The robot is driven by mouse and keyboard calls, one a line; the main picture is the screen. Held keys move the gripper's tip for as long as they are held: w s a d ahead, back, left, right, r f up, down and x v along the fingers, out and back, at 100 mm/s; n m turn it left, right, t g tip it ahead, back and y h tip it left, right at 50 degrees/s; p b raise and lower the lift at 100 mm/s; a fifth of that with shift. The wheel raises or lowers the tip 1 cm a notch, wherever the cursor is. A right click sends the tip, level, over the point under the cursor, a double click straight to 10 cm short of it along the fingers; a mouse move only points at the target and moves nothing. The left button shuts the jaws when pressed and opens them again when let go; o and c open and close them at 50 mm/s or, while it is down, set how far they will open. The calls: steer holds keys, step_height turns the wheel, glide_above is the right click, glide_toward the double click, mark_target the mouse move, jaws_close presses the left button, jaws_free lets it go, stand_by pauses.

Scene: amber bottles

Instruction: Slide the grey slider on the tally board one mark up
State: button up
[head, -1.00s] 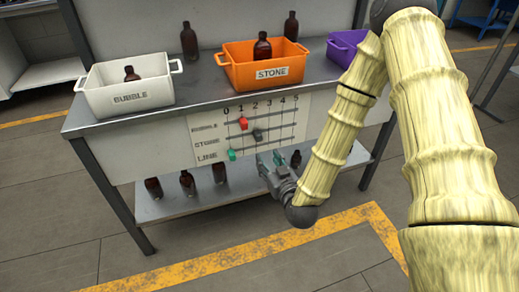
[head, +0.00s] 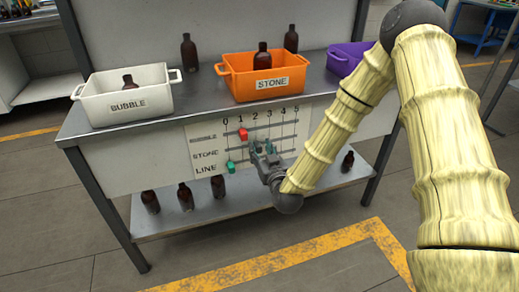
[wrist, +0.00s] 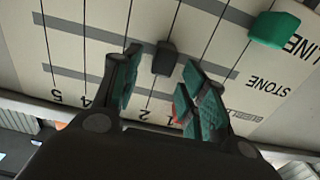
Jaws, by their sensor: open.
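The tally board (head: 290,130) is a pale panel on the bench front, with rows BUBBLE, STONE and LINE and marks 0 to 5. The dark grey slider (wrist: 164,58) sits on the STONE row at mark 2 in the wrist view, where the board appears upside down. In the head view my gripper hides it. My gripper (head: 263,148) is open at the board. In the wrist view its green-padded fingertips (wrist: 160,65) stand either side of the grey slider, with gaps visible; contact is not seen.
The red slider (head: 243,134) is on the BUBBLE row near mark 1, partly behind a finger in the wrist view. The green slider (head: 230,167) is on LINE at 0. White (head: 125,108) and orange (head: 240,88) crates stand above; bottles (head: 185,197) stand on the lower shelf.

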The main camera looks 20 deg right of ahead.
steer(key=shift+w, duration=0.8)
jaws_close()
steer(key=d+p, duration=0.1)
steer(key=d, duration=0.4)
steer(key=shift+w, duration=0.1)
